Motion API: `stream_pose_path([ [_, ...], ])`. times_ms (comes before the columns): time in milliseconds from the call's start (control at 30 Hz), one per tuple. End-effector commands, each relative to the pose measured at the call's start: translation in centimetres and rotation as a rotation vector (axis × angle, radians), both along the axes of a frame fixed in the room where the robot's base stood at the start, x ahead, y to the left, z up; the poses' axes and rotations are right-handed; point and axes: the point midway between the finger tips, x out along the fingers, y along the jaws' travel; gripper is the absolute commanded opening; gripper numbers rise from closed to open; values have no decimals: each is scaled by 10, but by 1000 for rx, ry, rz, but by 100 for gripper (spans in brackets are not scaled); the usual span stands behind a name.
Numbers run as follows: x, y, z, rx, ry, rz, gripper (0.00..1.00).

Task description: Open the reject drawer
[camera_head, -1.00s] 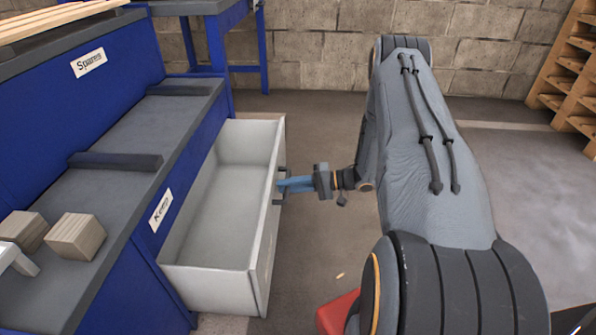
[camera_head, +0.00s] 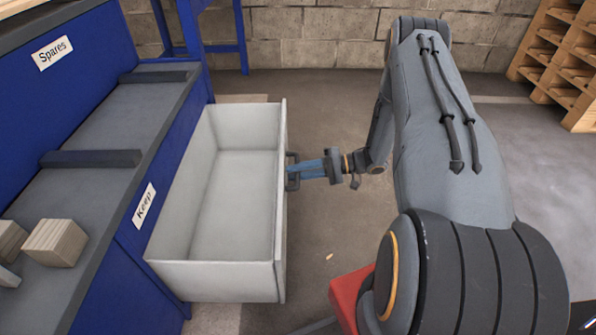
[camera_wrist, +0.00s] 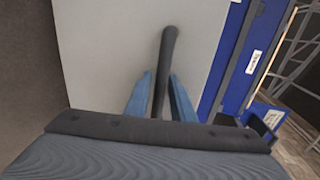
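A pale grey-white drawer (camera_head: 235,277) stands pulled well out of the blue bench, and its inside looks empty. The bench face beside it carries a "Keep" label (camera_head: 144,205); no "Reject" label is readable. The drawer's dark bar handle (camera_head: 292,171) is on its outer front, and it also shows in the wrist view (camera_wrist: 169,45). My gripper (camera_head: 297,170) is at this handle, its blue fingers on either side of the bar, closed about it. The drawer front (camera_wrist: 110,45) fills much of the wrist view.
The bench top (camera_head: 95,185) holds wooden blocks (camera_head: 56,242) at the left. A "Spares" label (camera_head: 52,52) is on the upper panel. Wooden pallets (camera_head: 560,70) stand at the far right.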

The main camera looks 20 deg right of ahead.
Motion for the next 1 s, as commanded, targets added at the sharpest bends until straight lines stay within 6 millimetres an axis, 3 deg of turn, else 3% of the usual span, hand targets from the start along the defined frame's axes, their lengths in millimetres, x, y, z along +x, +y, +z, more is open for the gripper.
stream_pose_path([
  [333,0,-8,2,-2,-3,-6,22],
  [700,-19,-59,14,-1,-3,-6,22],
  [1000,-25,-73,16,-2,-2,-3,22],
])
